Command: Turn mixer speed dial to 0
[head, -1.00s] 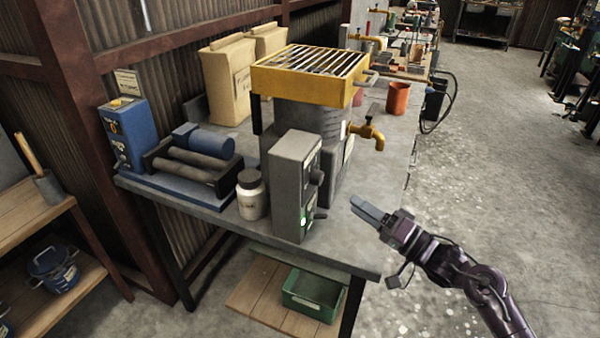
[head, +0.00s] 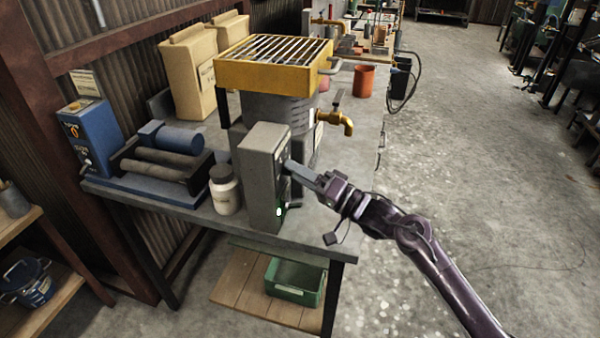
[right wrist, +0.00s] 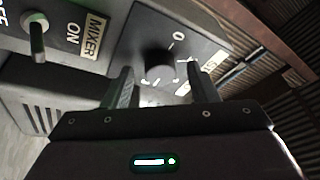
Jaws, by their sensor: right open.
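The mixer's grey control box (head: 262,172) stands at the front of the bench, with its panel facing right. Its black speed dial (right wrist: 159,62) shows in the right wrist view, with a 0 mark above and to the right of it. In the head view the dial is hidden by my right gripper. My right gripper (head: 296,168) is open at the panel, its fingers (right wrist: 164,88) on either side of the dial; I cannot tell whether they touch it. The dial's pointer is too dark to read. My left gripper is not in view.
A toggle switch (right wrist: 37,30) beside a MIXER ON label (right wrist: 88,35) is left of the dial. A yellow grated hopper (head: 270,78), a brass tap (head: 340,120) and a white jar (head: 225,190) are close by. Open floor lies right of the bench.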

